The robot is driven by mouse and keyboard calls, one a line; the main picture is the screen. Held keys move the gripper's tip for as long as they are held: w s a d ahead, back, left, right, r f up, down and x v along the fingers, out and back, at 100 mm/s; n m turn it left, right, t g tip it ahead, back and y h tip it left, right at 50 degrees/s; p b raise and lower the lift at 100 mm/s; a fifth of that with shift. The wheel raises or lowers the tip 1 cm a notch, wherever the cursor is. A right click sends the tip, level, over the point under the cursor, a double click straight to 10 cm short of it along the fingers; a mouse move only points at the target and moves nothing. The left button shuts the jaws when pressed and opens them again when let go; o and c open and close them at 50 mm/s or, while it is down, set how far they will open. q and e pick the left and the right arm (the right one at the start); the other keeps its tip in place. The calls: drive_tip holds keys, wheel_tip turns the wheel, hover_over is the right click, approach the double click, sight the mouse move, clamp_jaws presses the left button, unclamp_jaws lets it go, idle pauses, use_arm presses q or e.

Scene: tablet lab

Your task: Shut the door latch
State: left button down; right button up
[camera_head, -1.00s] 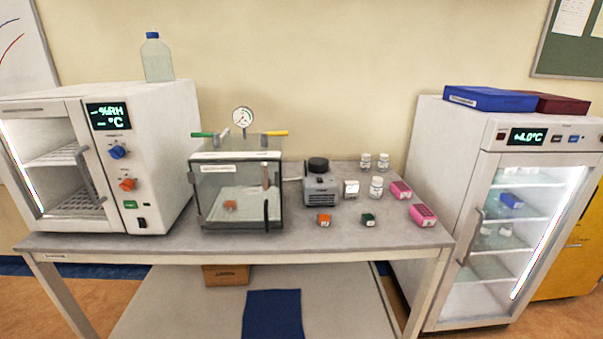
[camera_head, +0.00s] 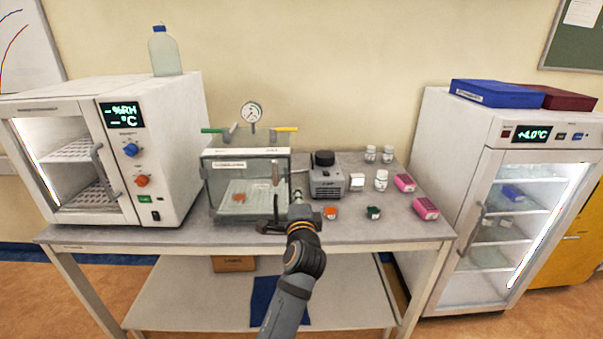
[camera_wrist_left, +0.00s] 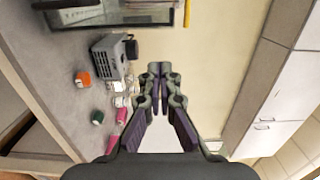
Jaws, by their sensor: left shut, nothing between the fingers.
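The glass-fronted vacuum chamber (camera_head: 222,190) stands on the bench, left of its middle. Its glass door covers the front, and I cannot tell if it sits fully flush. A dark upright latch handle (camera_head: 276,204) is at the right side of the door front, below a brown upright piece (camera_head: 275,172). My left gripper (camera_head: 268,227) is at the chamber's lower right front corner, close to the handle; I cannot tell whether they touch. In the left wrist view its fingers (camera_wrist_left: 160,70) are shut and empty. My right gripper is not in view.
A white oven (camera_head: 185,150) stands left. A glass-door fridge (camera_head: 450,130) stands right.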

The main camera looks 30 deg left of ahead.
sight(276, 173)
use_arm(q)
drive_tip(key=shift+r, duration=0.15)
drive_tip(key=w+a+p, duration=0.4)
drive_tip(key=w+a, duration=0.2)
drive_tip(key=a, duration=0.3)
drive_tip(key=shift+w+a+p, duration=0.25)
drive_tip(key=shift+w+p, duration=0.1)
drive_tip(key=shift+w, duration=0.05)
drive_tip(key=shift+w+d, duration=0.1)
